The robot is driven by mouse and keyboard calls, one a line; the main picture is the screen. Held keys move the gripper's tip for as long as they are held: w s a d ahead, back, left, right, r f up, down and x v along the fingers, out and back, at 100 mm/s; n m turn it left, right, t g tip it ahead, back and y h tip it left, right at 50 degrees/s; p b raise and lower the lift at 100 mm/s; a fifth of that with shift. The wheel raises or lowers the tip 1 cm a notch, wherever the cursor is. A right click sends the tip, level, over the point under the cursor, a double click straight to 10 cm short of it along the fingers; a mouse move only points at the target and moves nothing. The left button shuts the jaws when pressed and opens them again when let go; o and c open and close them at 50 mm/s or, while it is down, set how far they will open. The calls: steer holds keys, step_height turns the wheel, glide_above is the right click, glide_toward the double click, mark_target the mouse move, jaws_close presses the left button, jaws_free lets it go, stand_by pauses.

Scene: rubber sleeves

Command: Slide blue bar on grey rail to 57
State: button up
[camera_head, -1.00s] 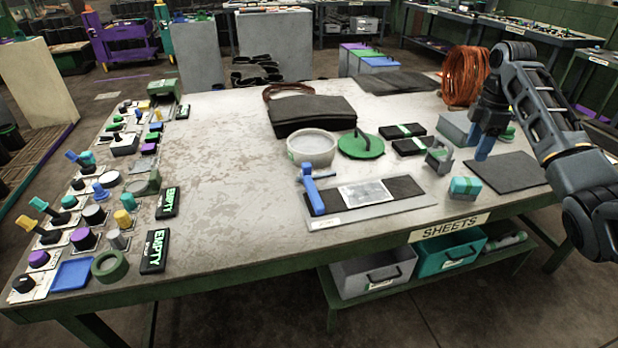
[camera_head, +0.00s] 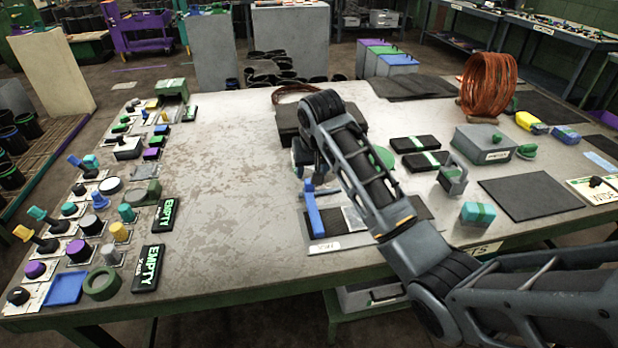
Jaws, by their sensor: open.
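The blue bar (camera_head: 314,212) lies across the left end of a flat grey board, with a short side handle at its far end. The board's pale front edge (camera_head: 350,241) looks like the grey rail; no scale numbers are legible, so I cannot read the bar's position. A dark panel and a light plate (camera_head: 353,219) lie on the board, partly behind my arm. My arm reaches in from the lower right and bends down just beyond the bar. My gripper (camera_head: 305,168) is at that end, open, near the bar's far end. Its fingertips are mostly hidden, and contact cannot be told.
Black-and-green packs (camera_head: 425,161), a grey clamp-like block (camera_head: 452,175) and a teal block (camera_head: 477,213) stand right of the board. Knobs and caps crowd the table's left side, with two EMPTY signs (camera_head: 148,268). The table between them and the board is clear.

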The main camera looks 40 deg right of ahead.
mark_target(314, 207)
steer(key=x, duration=0.7)
steer(key=shift+f, duration=0.3)
jaws_close()
stand_by(0.4)
